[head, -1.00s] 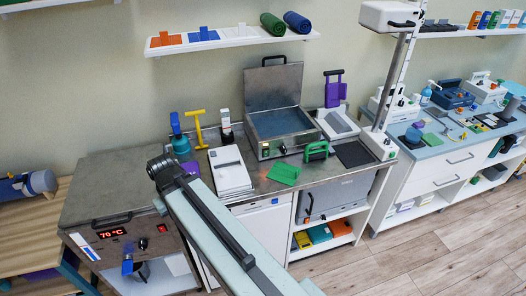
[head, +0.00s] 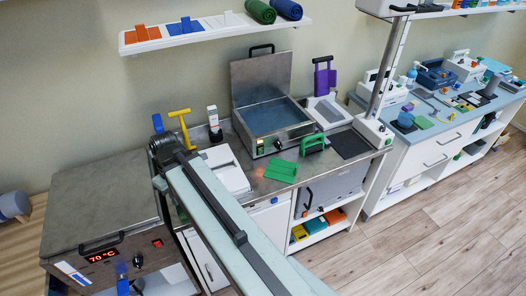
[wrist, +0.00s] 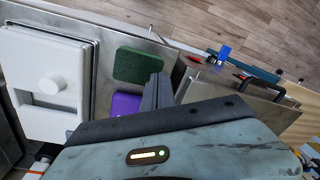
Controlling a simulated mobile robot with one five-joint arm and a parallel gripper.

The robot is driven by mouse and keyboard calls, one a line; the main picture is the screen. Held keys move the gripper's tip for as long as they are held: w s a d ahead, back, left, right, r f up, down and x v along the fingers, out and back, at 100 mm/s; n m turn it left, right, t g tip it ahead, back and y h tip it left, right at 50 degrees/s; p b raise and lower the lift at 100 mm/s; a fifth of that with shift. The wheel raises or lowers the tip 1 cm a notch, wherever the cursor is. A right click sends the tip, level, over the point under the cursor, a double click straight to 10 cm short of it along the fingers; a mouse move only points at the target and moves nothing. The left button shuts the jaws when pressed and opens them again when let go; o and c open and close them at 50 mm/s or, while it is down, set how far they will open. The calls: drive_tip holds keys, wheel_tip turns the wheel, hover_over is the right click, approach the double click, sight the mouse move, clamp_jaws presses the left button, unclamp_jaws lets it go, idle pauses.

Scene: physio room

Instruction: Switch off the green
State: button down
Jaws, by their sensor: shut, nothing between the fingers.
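A green-handled device (head: 313,143) stands on the steel bench, right of a flat green pad (head: 281,170). An open-lidded steel box (head: 275,127) behind the pad has a small light and a knob on its front. A closed steel heater (head: 98,205) at lower left shows a red 70 °C display, a red switch (head: 157,242) and a blue lever (head: 122,282). My gripper (wrist: 158,88) is shut and empty in the wrist view, over a green pad (wrist: 138,65) and a purple pad (wrist: 125,104). In the head view my forearm hides it.
A white lidded unit (wrist: 45,72) lies left of my gripper. A black-handled steel box lies at its right in the wrist view. A yellow T-handle (head: 182,128) and a white flat unit (head: 224,170) stand on the bench near my arm. Wooden floor (head: 430,230) is clear at right.

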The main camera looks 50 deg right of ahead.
sight(261, 151)
drive_tip(key=d+n+t, duration=0.1)
drive_tip(key=d, duration=0.5)
drive_tip(key=s+d+n+t+y, duration=0.1)
drive_tip(key=d+n, duration=0.1)
drive_tip(key=d, duration=0.5)
drive_tip(key=s+d+n+y+b, duration=0.1)
drive_tip(key=d, duration=0.6)
drive_tip(key=shift+d+r+n+t, duration=0.25)
drive_tip(key=shift+n+t, duration=0.05)
drive_tip(key=shift+t, duration=0.1)
drive_tip(key=s+d+r+n+t, duration=0.1)
drive_tip(key=s+d, duration=0.4)
drive_tip(key=d, duration=0.5)
drive_tip(key=s+d+r+n+t, duration=0.2)
drive_tip(key=s+d, duration=0.4)
drive_tip(key=d, duration=0.5)
drive_tip(key=n+t, duration=0.1)
drive_tip(key=n, duration=0.1)
drive_tip(key=shift+n+h+b, duration=0.3)
drive_tip(key=shift+n+h, duration=0.1)
drive_tip(key=shift+s, duration=0.1)
